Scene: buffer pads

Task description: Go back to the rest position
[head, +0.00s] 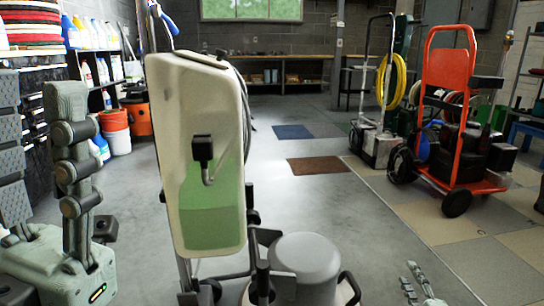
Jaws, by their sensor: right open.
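My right gripper (421,285) shows at the bottom edge, right of centre. Its slim pale fingers are spread and empty, and most of its hand is cut off by the frame. My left gripper (45,165) stands large at the left edge, close to the camera, with its jointed fingers pointing up. A gap shows between the fingers, with nothing held in it. Neither gripper touches the floor machine (203,160), which stands between them with a cream and green tank and a grey round motor cover (306,262).

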